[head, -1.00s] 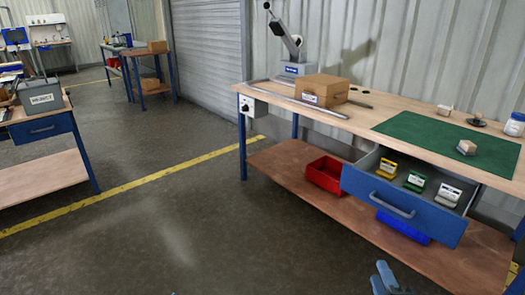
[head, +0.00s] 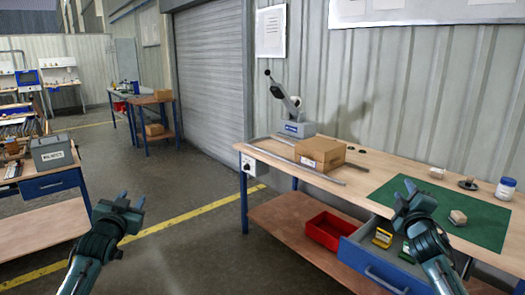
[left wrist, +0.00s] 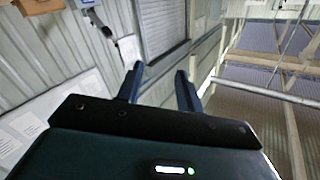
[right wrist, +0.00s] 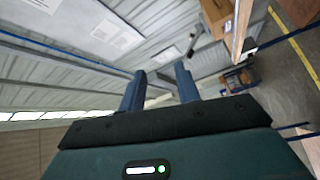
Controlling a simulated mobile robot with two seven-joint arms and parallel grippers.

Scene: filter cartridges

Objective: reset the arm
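My left gripper (head: 131,198) is raised over the open floor at the left of the head view. Its two fingers (left wrist: 160,85) stand apart with nothing between them in the left wrist view. My right gripper (head: 408,190) is raised in front of the workbench at the right and hides part of the green mat and drawer. Its fingers (right wrist: 160,88) are also apart and empty in the right wrist view. Neither gripper appears to touch anything.
The workbench (head: 270,153) carries a cardboard box (head: 320,153), a grey press (head: 298,128) and a green mat (head: 482,222). Its blue drawer (head: 370,272) is pulled out with small cartridges inside. A red bin (head: 325,229) sits on the lower shelf. Floor at centre is clear.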

